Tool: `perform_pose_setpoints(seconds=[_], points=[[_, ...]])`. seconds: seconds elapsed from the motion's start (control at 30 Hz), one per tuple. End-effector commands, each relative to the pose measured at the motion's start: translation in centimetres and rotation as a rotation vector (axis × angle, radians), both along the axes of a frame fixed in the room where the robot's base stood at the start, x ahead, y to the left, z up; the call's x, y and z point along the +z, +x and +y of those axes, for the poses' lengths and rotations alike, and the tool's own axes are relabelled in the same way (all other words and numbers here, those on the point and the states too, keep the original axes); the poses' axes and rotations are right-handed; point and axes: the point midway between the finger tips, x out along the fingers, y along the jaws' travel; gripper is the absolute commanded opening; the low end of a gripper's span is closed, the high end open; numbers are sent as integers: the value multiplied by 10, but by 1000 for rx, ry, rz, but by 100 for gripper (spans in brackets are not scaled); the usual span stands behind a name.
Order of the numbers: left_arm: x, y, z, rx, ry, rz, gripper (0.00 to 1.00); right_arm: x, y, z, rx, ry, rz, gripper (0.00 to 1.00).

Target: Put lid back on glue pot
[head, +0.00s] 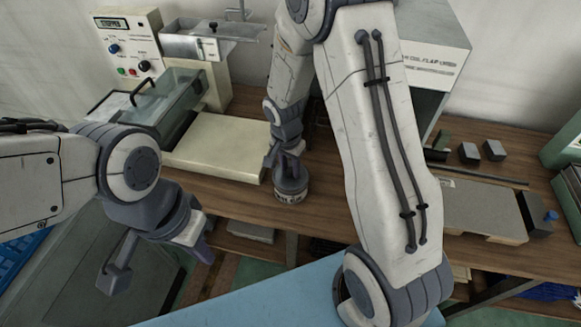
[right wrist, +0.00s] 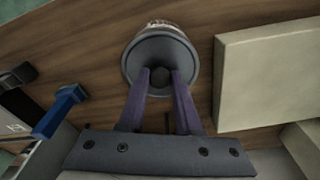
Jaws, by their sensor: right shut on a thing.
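The glue pot (head: 291,196) is a short round pot with a pale label, standing on the wooden bench near its front edge. Its dark grey round lid (head: 291,183) is on top of it; a strip of the pot (right wrist: 163,24) shows past the lid (right wrist: 140,52) in the right wrist view. My right gripper (right wrist: 160,78) is shut on the lid's central knob, with a purple finger on each side. I cannot tell whether the lid is fully seated. My left gripper (head: 203,250) hangs at the lower left, away from the pot, its finger opening unclear.
A cream machine base (head: 215,146) stands close left of the pot, with a clear guard (head: 172,98) and a control box (head: 130,50) behind. Small grey blocks (head: 468,152) and a grey board (head: 480,207) lie on the right. Bare bench surrounds the pot's front and right.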

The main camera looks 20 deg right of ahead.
Motion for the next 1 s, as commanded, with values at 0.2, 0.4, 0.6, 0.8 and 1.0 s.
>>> perform_pose_setpoints(seconds=[0.2, 0.4, 0.6, 0.8, 1.0], points=[[-1, 0, 0, 0, 0, 0, 0, 0, 0, 0, 0, 0, 0, 0], [-1, 0, 0, 0, 0, 0, 0, 0, 0, 0, 0, 0, 0, 0], [-1, 0, 0, 0, 0, 0, 0, 0, 0, 0, 0, 0, 0, 67], [-1, 0, 0, 0, 0, 0, 0, 0, 0, 0, 0, 0, 0, 87], [-1, 0, 0, 0, 0, 0, 0, 0, 0, 0, 0, 0, 0, 97]])
